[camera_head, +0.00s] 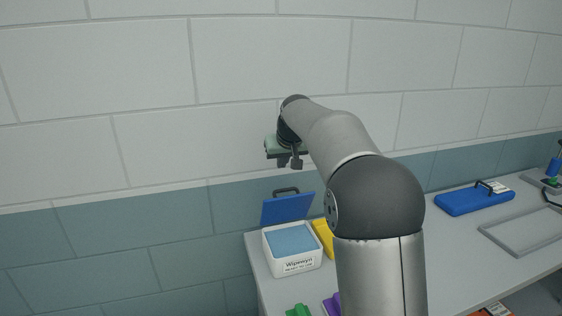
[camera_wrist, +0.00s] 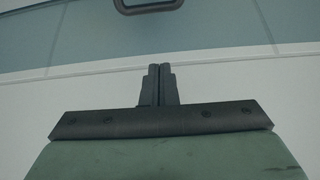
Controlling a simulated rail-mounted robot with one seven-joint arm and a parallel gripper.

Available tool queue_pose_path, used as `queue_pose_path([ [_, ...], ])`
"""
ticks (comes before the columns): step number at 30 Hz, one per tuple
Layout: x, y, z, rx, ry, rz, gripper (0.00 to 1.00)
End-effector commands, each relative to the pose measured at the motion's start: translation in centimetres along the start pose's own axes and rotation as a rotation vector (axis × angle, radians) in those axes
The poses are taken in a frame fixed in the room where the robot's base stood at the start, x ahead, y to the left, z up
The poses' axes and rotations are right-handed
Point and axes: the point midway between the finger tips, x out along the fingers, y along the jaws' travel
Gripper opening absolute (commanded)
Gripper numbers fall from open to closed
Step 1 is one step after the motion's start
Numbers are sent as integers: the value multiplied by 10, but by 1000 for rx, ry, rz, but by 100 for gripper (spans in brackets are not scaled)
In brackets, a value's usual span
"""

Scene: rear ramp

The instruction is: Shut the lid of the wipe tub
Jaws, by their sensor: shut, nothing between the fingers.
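The wipe tub (camera_head: 293,263) is a white box at the left end of the table, with a label on its front. Its blue lid (camera_head: 288,208) stands open, tilted up at the back edge, with a black handle (camera_head: 285,190) on top. A light blue surface shows inside the tub. My gripper (camera_head: 290,163) is shut and empty, above the lid and apart from it in the picture. In the wrist view its closed fingers (camera_wrist: 158,84) point towards the wall, and a dark loop, apparently the lid handle (camera_wrist: 148,5), shows at the top edge.
A yellow thing (camera_head: 322,236) stands right beside the tub, partly behind my arm. Green (camera_head: 298,311) and purple (camera_head: 332,304) things lie at the front. A blue case (camera_head: 474,200) and a grey tray (camera_head: 525,234) are at the right. The block wall stands close behind.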

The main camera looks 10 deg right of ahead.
Motion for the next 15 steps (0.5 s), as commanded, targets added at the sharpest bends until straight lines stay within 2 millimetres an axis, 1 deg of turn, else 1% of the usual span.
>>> queue_pose_path([
  [1,11,0,0,0,-6,-1,0],
  [3,26,0,0,0,-6,-1,0],
  [9,64,-1,0,0,-4,-1,0],
  [10,66,0,1,0,-2,-1,0],
  [11,61,0,6,0,-1,-1,0],
  [15,55,0,23,0,-1,0,0],
])
